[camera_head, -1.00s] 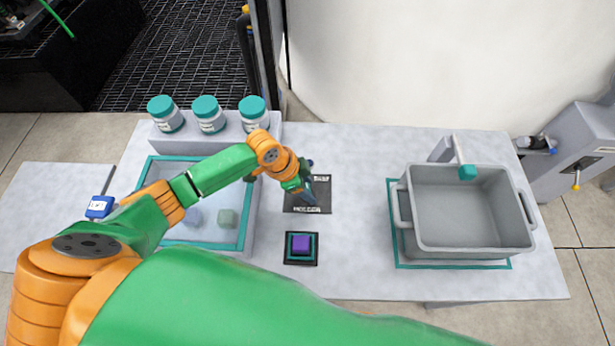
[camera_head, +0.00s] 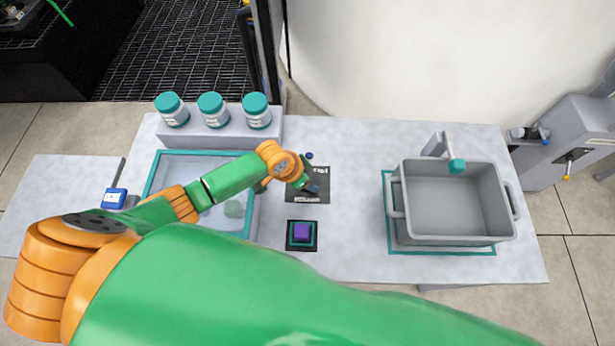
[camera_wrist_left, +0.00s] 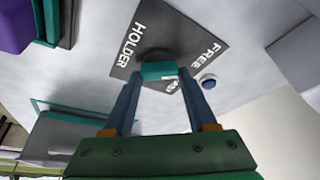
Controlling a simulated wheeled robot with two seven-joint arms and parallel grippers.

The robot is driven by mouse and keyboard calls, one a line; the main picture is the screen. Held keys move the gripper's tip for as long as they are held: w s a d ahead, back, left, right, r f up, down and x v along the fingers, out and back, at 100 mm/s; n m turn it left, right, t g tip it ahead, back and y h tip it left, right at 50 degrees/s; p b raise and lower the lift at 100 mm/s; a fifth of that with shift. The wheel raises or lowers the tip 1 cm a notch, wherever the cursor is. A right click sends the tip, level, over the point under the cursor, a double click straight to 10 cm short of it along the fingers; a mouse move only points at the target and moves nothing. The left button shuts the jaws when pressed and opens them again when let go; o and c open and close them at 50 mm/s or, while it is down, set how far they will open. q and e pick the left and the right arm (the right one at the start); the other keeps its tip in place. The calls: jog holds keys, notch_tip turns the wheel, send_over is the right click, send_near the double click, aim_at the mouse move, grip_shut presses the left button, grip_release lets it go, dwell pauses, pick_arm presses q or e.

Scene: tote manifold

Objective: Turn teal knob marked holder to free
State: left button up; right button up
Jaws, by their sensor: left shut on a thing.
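The teal knob (camera_wrist_left: 158,70) stands on a black label plate (camera_wrist_left: 128,62), which also shows in the head view (camera_head: 322,172). White words HOLDER and FREE lie on opposite sides of the knob in the left wrist view. A third word is partly hidden behind the fingers. My left gripper (camera_wrist_left: 158,76) is shut on the knob, with one blue finger on each side. In the head view my left gripper (camera_head: 311,188) is over the plate and hides the knob. Which word the knob points to is hard to tell. My right gripper is not in view.
A purple block (camera_head: 302,231) sits on a black pad just in front of the plate. A grey tote (camera_head: 455,240) stands at the right. A teal-rimmed tray (camera_head: 246,222) lies left, with teal-lidded jars (camera_head: 211,110) behind. A blue round button (camera_wrist_left: 208,81) is beside the plate.

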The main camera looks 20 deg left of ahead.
pick_arm(q)
jog(key=o, duration=1.4)
jog(key=shift+c, duration=0.2)
jog(key=p+v, duration=0.1)
jog(key=v, duration=0.5)
jog(key=shift+r, duration=0.2)
jog(key=shift+s+a+r, duration=0.15)
jog(key=shift+s+r, duration=0.05)
jog(key=shift+r, duration=0.15)
jog(key=shift+f, duration=0.1)
